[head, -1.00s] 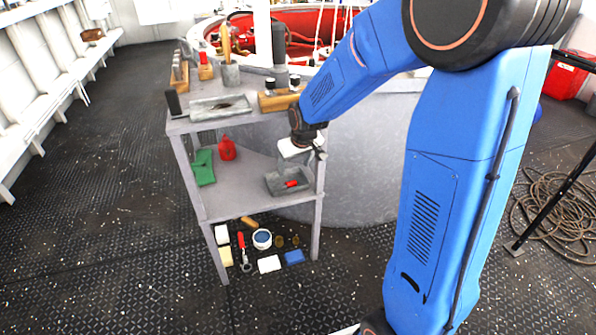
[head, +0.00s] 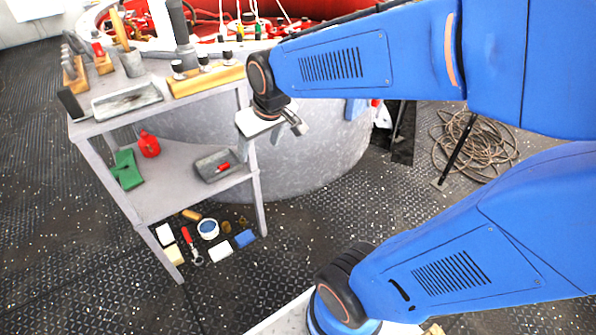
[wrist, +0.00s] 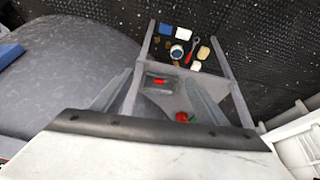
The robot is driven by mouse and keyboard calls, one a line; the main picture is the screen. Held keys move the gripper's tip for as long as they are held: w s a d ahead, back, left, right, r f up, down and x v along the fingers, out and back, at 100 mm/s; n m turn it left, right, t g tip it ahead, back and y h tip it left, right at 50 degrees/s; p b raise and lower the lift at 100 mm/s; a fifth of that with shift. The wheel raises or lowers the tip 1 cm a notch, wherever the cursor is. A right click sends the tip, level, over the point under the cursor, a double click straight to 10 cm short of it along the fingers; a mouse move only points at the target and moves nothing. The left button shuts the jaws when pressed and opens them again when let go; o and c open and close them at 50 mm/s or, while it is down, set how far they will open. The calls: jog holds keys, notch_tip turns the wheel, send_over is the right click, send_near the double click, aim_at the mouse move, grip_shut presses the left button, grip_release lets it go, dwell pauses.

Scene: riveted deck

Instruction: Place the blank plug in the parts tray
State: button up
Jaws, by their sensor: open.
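A small red piece (head: 223,167), which may be the blank plug, lies in a grey tray (head: 206,163) on the shelf unit's middle shelf. The piece (wrist: 158,82) and the tray (wrist: 172,80) also show in the wrist view. I cannot tell for sure which tray is the parts tray; another shallow grey tray (head: 127,101) with dark marks inside sits on the top shelf. My gripper (head: 293,123) is open and looks empty, just right of the shelf unit. In the wrist view its grey fingers spread on either side of the tray, which is farther off.
The top shelf holds a wooden block with black-capped pieces (head: 205,78) and several upright tools. Several items lie beneath. A grey drum (head: 320,150) stands behind my gripper; the floor in front is open.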

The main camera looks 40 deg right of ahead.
jog(key=s+d+r+m, duration=0.1)
jog(key=s, duration=1.3)
jog(key=shift+s+d+r, duration=0.25)
jog(key=shift+s, duration=0.1)
